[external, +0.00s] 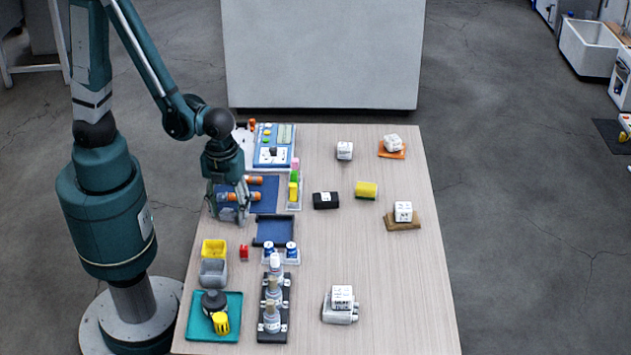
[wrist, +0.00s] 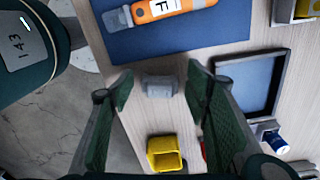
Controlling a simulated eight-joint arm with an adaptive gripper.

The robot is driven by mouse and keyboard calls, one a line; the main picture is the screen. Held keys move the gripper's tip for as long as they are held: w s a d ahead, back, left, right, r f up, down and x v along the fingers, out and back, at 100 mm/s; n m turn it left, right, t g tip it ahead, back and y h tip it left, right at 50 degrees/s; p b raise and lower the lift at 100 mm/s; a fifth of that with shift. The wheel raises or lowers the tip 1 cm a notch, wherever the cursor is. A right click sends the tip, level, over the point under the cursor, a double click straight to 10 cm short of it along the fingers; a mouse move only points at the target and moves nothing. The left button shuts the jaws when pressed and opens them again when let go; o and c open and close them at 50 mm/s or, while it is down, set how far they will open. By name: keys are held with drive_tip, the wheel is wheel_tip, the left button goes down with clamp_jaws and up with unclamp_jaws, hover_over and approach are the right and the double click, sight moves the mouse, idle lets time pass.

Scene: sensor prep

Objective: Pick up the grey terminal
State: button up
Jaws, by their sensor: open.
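A small grey block-like piece, which looks like the grey terminal (wrist: 159,86), lies on the wooden table in the wrist view, near the lower edge of the blue mat. It appears between my two fingers, with a gap on each side. My gripper (wrist: 160,92) is open and empty, pointing down over it. In the external view my gripper (external: 228,212) hangs low over the table's left side, beside the blue mat. There the fingers largely cover the grey piece. I cannot tell the exact height of the fingertips above the table.
Orange-handled tools (external: 252,181) lie on the blue mat (wrist: 180,38). A dark-rimmed blue tray (wrist: 286,66) is to the right. A yellow bin (wrist: 165,153) and a red block (external: 244,252) are nearby. The table's left edge is close. The table's right half has open room between scattered white cubes.

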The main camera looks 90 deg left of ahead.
sight(228, 209)
drive_tip(key=shift+c, duration=0.7)
drive_tip(key=c, duration=0.7)
drive_tip(key=shift+r+p, duration=1.8)
drive_tip(key=shift+r, duration=3.25)
